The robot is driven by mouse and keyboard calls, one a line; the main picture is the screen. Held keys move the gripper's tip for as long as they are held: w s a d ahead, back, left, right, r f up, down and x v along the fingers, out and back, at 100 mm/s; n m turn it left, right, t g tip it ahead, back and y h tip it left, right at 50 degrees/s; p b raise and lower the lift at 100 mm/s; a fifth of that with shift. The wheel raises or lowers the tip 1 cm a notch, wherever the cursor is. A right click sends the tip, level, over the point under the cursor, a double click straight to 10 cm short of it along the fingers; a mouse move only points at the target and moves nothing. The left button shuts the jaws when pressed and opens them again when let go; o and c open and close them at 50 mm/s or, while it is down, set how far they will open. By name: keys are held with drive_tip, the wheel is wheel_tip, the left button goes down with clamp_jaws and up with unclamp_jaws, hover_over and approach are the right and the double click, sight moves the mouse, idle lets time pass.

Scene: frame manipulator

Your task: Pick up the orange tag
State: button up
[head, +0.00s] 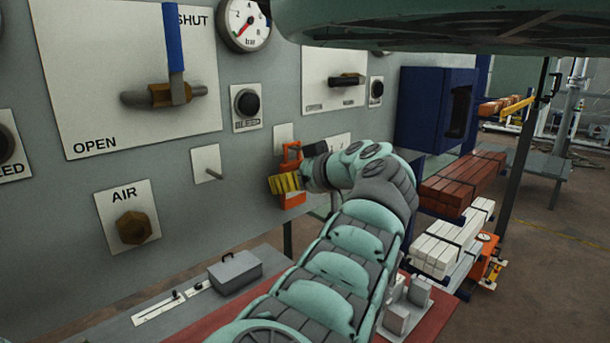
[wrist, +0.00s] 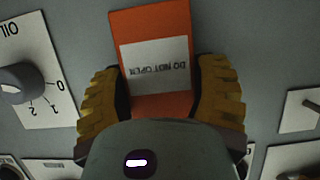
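The orange tag (head: 293,201) is upright in front of the grey panel, just right of a small plate with a peg. In the wrist view the tag (wrist: 152,22) carries a white label reading "DO NOT OPEN" upside down. My gripper (head: 285,183) is at the tag, its yellow fingers covering the tag's middle in the head view. In the wrist view my gripper (wrist: 160,98) has its fingers spread wide, one on each side of the tag. I cannot tell whether either finger touches its edges.
The panel (head: 245,130) carries a blue-handled valve (head: 174,60), a peg plate (head: 207,175) and a black knob (head: 246,103). A grey box (head: 235,272) sits on the bench below. A blue cabinet (head: 425,110) stands at right, near stacked brown bars (head: 462,185).

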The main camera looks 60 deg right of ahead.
drive_tip(key=shift+c, duration=0.8)
drive_tip(key=shift+r, duration=0.1)
drive_tip(key=shift+r, duration=0.45)
drive_tip(key=shift+s+r, duration=0.1)
drive_tip(key=shift+r, duration=0.15)
drive_tip(key=s+a+b, duration=0.1)
drive_tip(key=s+b, duration=0.2)
drive_tip(key=s, duration=0.5)
drive_tip(key=s+a+b, duration=0.2)
drive_tip(key=s+b, duration=0.1)
drive_tip(key=s, duration=0.6)
drive_tip(key=shift+s+a+b, duration=0.25)
drive_tip(key=shift+a+b, duration=0.05)
